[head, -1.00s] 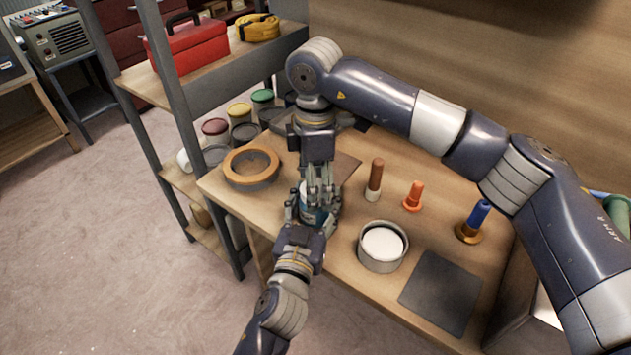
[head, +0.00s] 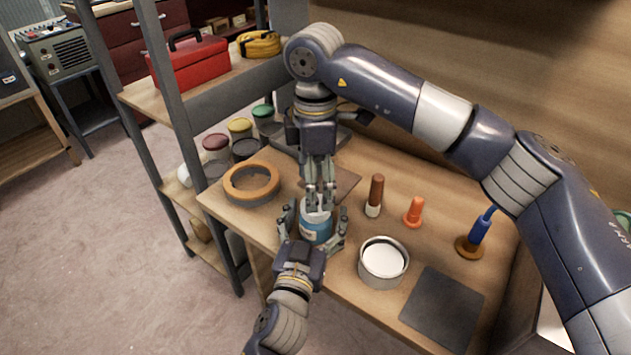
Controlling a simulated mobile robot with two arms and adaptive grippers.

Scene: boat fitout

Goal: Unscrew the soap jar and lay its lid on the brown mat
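The soap jar (head: 315,231) stands upright near the table's front edge, blue-banded with a white top. My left gripper (head: 314,236) reaches in from the front, with its fingers spread on either side of the jar and apparently apart from it. My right gripper (head: 319,204) points straight down over the jar, its fingertips at the white top. They cover part of the top, so I cannot tell whether they grip the lid. The brown mat (head: 345,181) lies flat behind the jar, partly hidden by my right gripper.
An orange-rimmed ring (head: 252,183) lies to the left. A brown-handled peg (head: 375,195), an orange peg (head: 414,212) and a blue-handled tool (head: 480,228) stand to the right. A round tin (head: 383,262) and a dark grey mat (head: 441,306) are at the front right.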

